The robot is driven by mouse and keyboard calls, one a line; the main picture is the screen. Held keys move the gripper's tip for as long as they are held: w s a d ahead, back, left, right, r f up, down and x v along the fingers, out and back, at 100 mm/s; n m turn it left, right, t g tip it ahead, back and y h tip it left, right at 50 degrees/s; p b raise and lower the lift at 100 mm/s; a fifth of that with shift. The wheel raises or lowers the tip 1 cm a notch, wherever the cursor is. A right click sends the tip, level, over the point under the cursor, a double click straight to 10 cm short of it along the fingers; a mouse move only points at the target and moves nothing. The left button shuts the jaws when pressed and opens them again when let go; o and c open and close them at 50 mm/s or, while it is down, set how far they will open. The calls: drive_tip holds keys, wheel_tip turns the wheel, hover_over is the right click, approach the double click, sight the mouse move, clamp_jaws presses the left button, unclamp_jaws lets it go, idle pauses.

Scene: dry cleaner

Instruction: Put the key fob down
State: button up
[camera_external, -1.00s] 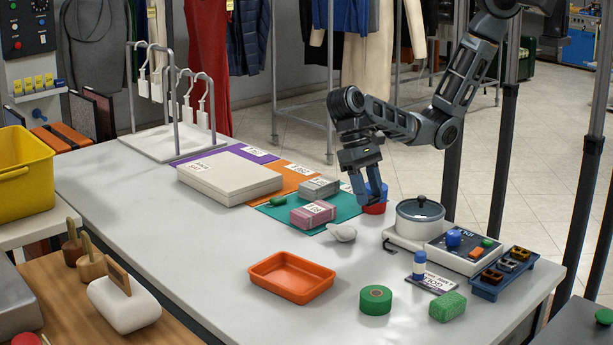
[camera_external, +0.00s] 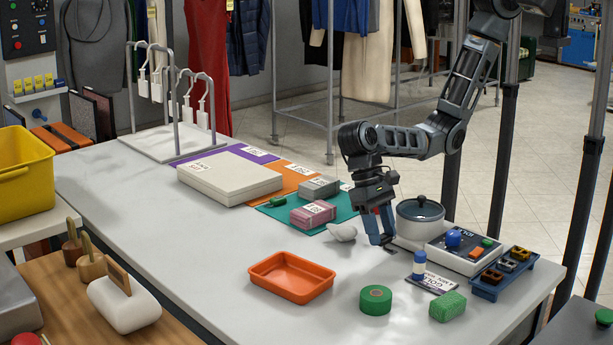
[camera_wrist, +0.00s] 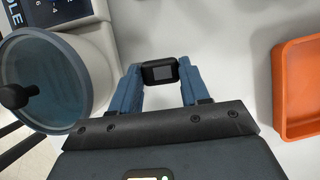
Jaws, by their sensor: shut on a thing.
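The fob is not clear in that view. I cannot tell whether it touches the table.
The lidded pot (camera_external: 420,222) stands close right of my gripper. An orange tray (camera_external: 292,292), green tape roll (camera_external: 375,300), green sponge (camera_external: 447,306) and blue-capped bottle (camera_external: 419,264) are nearby. Bare table lies between the gripper and the orange tray.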

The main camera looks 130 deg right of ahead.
drive_tip(key=shift+f, duration=1.85)
drive_tip(key=shift+f, duration=0.1)
drive_tip(key=o, duration=1)
drive_tip(key=v, duration=1.2)
